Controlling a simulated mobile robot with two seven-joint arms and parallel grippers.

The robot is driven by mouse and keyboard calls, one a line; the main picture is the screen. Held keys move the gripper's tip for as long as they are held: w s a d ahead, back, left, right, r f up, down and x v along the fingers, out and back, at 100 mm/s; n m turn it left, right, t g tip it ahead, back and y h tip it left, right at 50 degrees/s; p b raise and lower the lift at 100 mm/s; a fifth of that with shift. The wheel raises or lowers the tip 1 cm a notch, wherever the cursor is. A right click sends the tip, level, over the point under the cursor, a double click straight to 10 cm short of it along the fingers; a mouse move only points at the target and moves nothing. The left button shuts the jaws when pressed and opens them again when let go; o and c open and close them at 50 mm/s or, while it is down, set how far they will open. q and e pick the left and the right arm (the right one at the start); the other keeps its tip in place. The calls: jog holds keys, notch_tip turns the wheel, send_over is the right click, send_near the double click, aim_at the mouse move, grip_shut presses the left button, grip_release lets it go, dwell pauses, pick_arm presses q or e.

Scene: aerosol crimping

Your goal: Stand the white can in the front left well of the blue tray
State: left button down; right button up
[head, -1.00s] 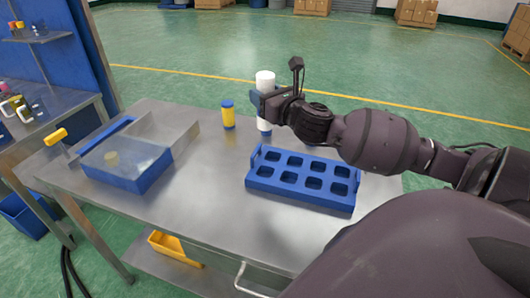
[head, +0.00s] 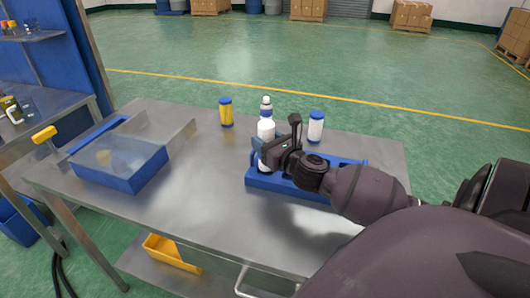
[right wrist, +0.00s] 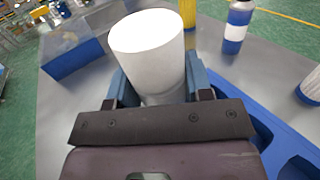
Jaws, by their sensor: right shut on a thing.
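The white can (head: 265,130) is upright in my right gripper (head: 263,150), which is shut around it. It also shows large between the fingers in the right wrist view (right wrist: 150,45). The can is over the left end of the blue tray (head: 285,193); my gripper and forearm cover most of the tray's wells. In the right wrist view part of the tray (right wrist: 285,143) shows at the lower right. The can's base is partly hidden, so I cannot tell whether it is inside a well. My left gripper is not in view.
A yellow can with a blue cap (head: 227,112) stands behind the tray to the left. A blue-and-white can (head: 266,103) stands behind the held can, another (head: 316,127) to the right. A clear-lidded blue bin (head: 120,165) is at left. The table front is clear.

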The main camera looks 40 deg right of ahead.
notch_tip(320, 180, down, 3)
jog(key=shift+f+b, duration=0.1)
jog(key=shift+b, duration=0.35)
jog(key=shift+f, duration=0.25)
jog(key=shift+r, duration=0.15)
jog(key=o, duration=1)
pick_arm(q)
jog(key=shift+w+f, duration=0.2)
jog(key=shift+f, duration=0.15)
pick_arm(e)
jog(key=shift+s, duration=0.4)
pick_arm(q)
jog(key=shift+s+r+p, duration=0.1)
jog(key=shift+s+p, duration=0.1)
jog(key=shift+p, duration=0.1)
pick_arm(e)
jog(key=s+a, duration=0.1)
jog(key=s, duration=1)
jog(key=shift+a, duration=0.15)
